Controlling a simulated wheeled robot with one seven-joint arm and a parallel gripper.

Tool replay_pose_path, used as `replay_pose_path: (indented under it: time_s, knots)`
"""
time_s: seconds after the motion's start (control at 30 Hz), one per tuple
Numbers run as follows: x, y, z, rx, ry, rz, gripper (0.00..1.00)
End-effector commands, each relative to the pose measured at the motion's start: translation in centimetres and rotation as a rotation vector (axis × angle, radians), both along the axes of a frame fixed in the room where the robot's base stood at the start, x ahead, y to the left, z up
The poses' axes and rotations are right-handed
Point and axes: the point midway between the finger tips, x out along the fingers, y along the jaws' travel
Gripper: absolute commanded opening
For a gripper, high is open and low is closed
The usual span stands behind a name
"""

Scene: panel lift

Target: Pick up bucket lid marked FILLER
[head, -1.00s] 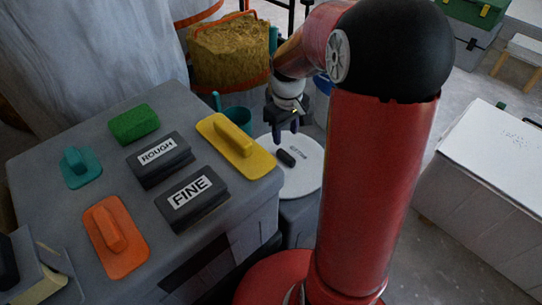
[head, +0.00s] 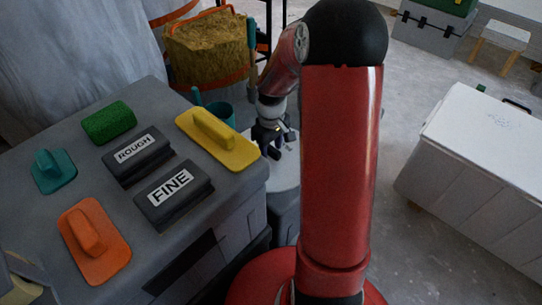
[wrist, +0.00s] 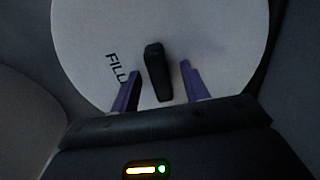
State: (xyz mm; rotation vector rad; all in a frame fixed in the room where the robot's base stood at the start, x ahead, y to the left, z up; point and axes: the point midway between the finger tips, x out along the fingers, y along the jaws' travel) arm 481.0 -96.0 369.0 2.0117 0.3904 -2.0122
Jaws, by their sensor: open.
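The bucket lid (head: 284,178) is a white round disc on a grey bucket, right of the grey worktop; my gripper hides part of it in the head view. In the wrist view the lid (wrist: 215,40) fills the upper middle. It carries dark lettering reading "FILL", the rest covered by a finger. A black bar handle (wrist: 156,70) stands at its middle. My gripper (wrist: 158,85) is open, with a purple finger on each side of the handle's near end, apart from it. In the head view my gripper (head: 272,155) is above the lid.
The grey worktop (head: 120,215) at left holds a yellow float (head: 217,138), blocks marked ROUGH (head: 137,155) and FINE (head: 173,193), and orange (head: 93,240), teal and green tools. A bucket of sandy material (head: 208,50) stands behind. A white chest (head: 480,170) is at right, with open floor between.

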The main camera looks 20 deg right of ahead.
Motion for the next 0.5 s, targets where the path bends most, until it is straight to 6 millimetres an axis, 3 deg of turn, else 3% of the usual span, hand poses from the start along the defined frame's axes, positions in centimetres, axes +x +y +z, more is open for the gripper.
replay_pose_path:
  time_s: [0.13, 0.43, 0.5]
  knots:
    - [0.0, 0.01, 0.06, 0.0, 0.0, 0.0, 0.43]
    - [0.0, 0.01, 0.08, 0.0, 0.0, 0.0, 0.04]
    - [0.0, 0.01, 0.08, 0.0, 0.0, 0.0, 0.0]
